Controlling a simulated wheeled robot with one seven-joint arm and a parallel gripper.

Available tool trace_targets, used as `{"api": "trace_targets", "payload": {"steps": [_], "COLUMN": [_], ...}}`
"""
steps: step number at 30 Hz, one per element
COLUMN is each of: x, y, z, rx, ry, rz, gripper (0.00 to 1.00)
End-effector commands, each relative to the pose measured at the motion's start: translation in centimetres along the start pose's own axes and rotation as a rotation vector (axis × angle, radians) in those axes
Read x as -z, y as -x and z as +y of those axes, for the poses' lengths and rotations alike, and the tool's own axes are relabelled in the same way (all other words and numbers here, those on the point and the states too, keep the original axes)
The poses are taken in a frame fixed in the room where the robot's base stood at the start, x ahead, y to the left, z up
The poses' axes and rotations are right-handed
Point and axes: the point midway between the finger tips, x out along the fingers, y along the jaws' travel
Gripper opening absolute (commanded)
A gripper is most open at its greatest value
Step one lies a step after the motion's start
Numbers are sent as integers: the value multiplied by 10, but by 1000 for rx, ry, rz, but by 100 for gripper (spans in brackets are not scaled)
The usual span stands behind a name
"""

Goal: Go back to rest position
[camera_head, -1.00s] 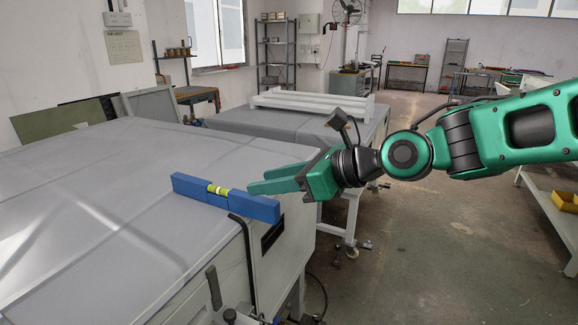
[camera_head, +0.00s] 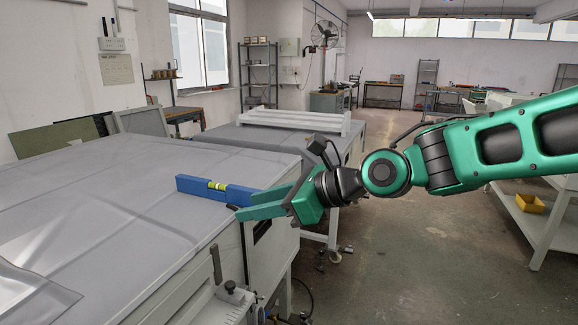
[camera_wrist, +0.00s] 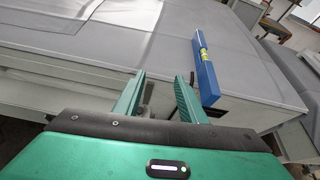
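My gripper (camera_head: 252,205) has green fingers. In the head view it is at the near right corner of the grey-topped machine table (camera_head: 110,205), beside the right end of a blue spirit level (camera_head: 203,187). In the wrist view my gripper (camera_wrist: 160,82) is open, with a gap between the fingers and nothing held there. The blue level (camera_wrist: 207,72) lies on the table top near its edge, to the right of the fingers and apart from them in that view. The level's right end is partly covered by a finger in the head view.
A second grey table (camera_head: 225,135) with a white beam (camera_head: 290,121) on it stands behind. A white rack with a yellow bin (camera_head: 530,203) is at right. Levers and a clamp (camera_head: 228,290) stick out at the table's near side. The floor (camera_head: 420,250) between is open.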

Motion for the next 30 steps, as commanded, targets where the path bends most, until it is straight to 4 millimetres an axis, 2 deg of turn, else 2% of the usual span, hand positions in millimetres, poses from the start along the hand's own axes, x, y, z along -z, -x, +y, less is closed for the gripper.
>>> {"api": "trace_targets", "payload": {"steps": [1,8,14,17,22,26,30], "x": [10,45,90,123,186,230,272], "y": [5,31,66,96,160,211,267], "z": [-9,-33,-58,-72,-86,-84,-68], "rx": [18,72,102,101,31,-76,-234], "ry": [26,192,380,505,723,855,967], "rz": [23,132,281,395,616,763,882], "gripper": [37,37,37,37,37,37,37]}}
